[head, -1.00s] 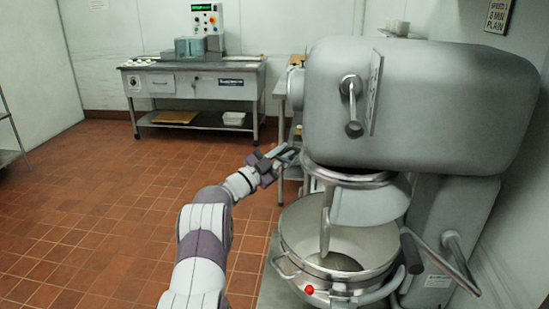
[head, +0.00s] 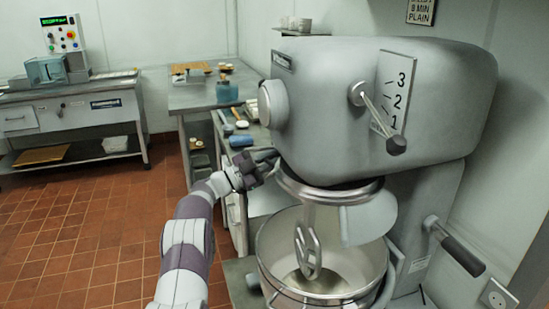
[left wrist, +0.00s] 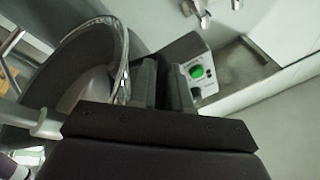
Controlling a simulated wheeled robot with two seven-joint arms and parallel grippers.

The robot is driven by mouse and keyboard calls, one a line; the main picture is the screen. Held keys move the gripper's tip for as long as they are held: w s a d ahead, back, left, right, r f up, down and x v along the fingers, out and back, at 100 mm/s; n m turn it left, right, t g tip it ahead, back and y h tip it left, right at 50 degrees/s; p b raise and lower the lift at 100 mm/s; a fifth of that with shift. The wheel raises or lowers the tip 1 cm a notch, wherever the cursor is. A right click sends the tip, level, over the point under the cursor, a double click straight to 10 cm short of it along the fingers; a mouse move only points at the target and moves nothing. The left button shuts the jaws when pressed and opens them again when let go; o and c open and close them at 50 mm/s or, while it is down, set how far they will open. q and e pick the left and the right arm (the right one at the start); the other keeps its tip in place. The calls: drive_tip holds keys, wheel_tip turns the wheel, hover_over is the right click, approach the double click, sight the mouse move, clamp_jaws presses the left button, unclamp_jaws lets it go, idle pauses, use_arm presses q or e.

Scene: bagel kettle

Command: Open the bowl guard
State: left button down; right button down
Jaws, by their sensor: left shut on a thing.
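The mixer's bowl guard has a metal ring (head: 318,190) under the mixer head and a grey curved panel (head: 368,219) at its right side. The bowl's front is uncovered. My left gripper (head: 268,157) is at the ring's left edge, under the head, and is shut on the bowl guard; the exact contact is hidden. In the left wrist view the gripper fingers (left wrist: 162,85) are close together beside a round shiny rim (left wrist: 122,55). My right gripper is not in view.
The steel bowl (head: 267,240) is below the guard, with the beater (head: 307,252) hanging in it. The mixer head (head: 330,110) overhangs my left gripper. A lever with a black handle (head: 462,254) is at right. A workbench (head: 200,97) stands behind; tiled floor at left is clear.

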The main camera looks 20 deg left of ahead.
use_arm(q)
drive_tip(key=shift+w+d+r+g+h, duration=0.1)
drive_tip(key=shift+w+r+g+h, duration=0.15)
drive_tip(key=shift+r+g+h, duration=0.1)
drive_tip(key=c, duration=1.2)
unclamp_jaws()
drive_tip(key=shift+s, duration=0.1)
drive_tip(key=shift+d, duration=0.1)
drive_tip(key=b+v, duration=0.1)
drive_tip(key=v, duration=1.1)
drive_tip(key=shift+s+a+f, duration=0.1)
drive_tip(key=shift+s+a, duration=0.15)
